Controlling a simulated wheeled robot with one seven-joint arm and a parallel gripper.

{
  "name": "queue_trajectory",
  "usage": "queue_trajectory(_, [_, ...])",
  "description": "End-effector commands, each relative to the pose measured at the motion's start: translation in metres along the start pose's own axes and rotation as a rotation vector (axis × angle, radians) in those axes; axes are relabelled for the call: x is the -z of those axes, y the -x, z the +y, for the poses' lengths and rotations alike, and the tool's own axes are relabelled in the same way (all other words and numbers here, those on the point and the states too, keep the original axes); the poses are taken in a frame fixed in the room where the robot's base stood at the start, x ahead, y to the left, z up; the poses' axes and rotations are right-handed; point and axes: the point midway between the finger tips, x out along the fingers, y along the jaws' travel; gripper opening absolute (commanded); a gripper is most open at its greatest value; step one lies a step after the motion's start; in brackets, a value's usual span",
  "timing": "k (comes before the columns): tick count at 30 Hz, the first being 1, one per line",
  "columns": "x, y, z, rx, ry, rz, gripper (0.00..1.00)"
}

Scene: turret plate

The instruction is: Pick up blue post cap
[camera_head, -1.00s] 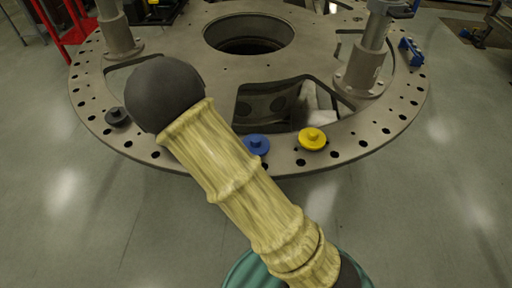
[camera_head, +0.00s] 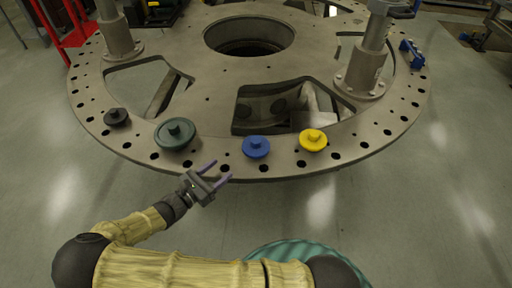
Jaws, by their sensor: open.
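The blue post cap (camera_head: 256,147) is a round disc with a raised knob. It sits upright on the near rim of the turret plate (camera_head: 213,88), between a green cap (camera_head: 175,133) and a yellow cap (camera_head: 313,140). My gripper (camera_head: 221,171) is open with purple fingers and nothing between them. It is to the left of the blue cap and nearer to me, by the plate's front edge, apart from the cap.
A smaller black cap (camera_head: 117,117) sits at the plate's left. Grey posts (camera_head: 367,68) rise from the plate at left and right. A blue bracket (camera_head: 411,53) is on the far right rim. Cut-outs and holes break the plate. The floor at right is clear.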

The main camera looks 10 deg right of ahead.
Motion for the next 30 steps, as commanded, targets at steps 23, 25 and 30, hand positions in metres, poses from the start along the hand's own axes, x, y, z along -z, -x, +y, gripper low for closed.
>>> queue_trajectory(23, [-0.002, -0.116, -0.001, 0.005, 0.001, 0.0, 0.56])
queue_trajectory(25, [-0.001, -0.12, -0.001, 0.003, 0.0, 0.002, 0.56])
queue_trajectory(30, [0.0, -0.122, -0.001, 0.001, -0.001, 0.003, 0.56])
